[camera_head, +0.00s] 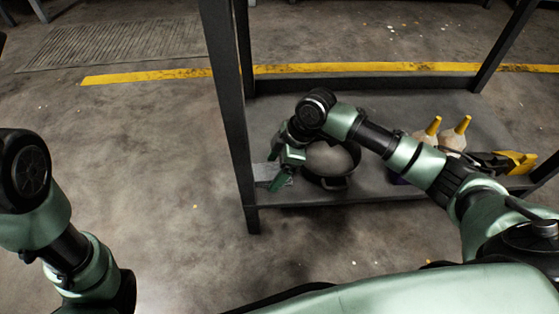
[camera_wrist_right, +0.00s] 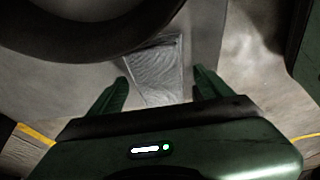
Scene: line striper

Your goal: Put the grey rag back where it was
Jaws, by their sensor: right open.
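The grey rag (camera_wrist_right: 157,72) lies flat on the shelf (camera_head: 225,0) in the right wrist view, between and just beyond my right fingertips. It also shows in the head view (camera_head: 262,172) at the shelf's left end, partly covered by my gripper. My right gripper (camera_head: 277,175) is open, with its fingers apart on either side of the rag in the wrist view (camera_wrist_right: 160,84). A dark round pan (camera_head: 330,170) stands right beside the rag, partly behind my right arm. My left arm is at the left edge of the head view, and its gripper is out of the picture.
Two bottles with yellow tips (camera_head: 433,126) and a yellow-black tool (camera_head: 515,161) stand at the shelf's right. Dark shelf posts (camera_head: 229,100) rise close to the rag. Open concrete floor (camera_head: 150,140) lies left of the shelf, with a yellow line (camera_head: 150,77).

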